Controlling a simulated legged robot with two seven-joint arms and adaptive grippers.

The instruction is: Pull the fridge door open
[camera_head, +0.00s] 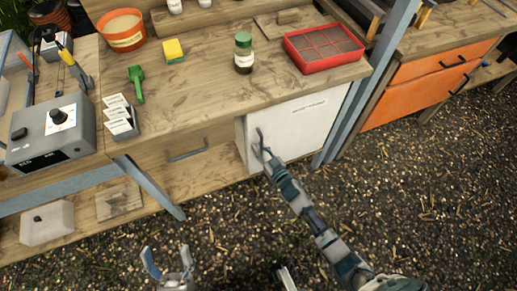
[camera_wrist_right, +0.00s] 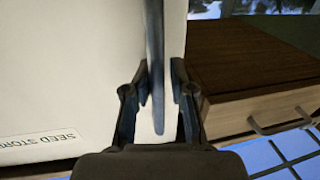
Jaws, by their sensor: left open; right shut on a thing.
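The white fridge (camera_head: 300,118) stands under the right part of the bench, with a small label on its front. Its door looks closed in the head view. In the right wrist view the door (camera_wrist_right: 60,70) fills the left side, with the label partly cut off. The dark, bar-shaped handle (camera_wrist_right: 155,35) runs between the fingers of my right gripper (camera_wrist_right: 160,92). My right gripper (camera_head: 264,154) is shut on this handle at the door's left edge. My left gripper (camera_head: 169,262) is open and empty at the bottom of the head view, over the ground.
A wooden drawer with a grey handle (camera_head: 187,155) is left of the fridge. A blue bench leg (camera_head: 345,120) stands close at its right. A red tray (camera_head: 325,67) and a green-capped jar (camera_head: 243,62) are on the bench above. The gravel ground in front is clear.

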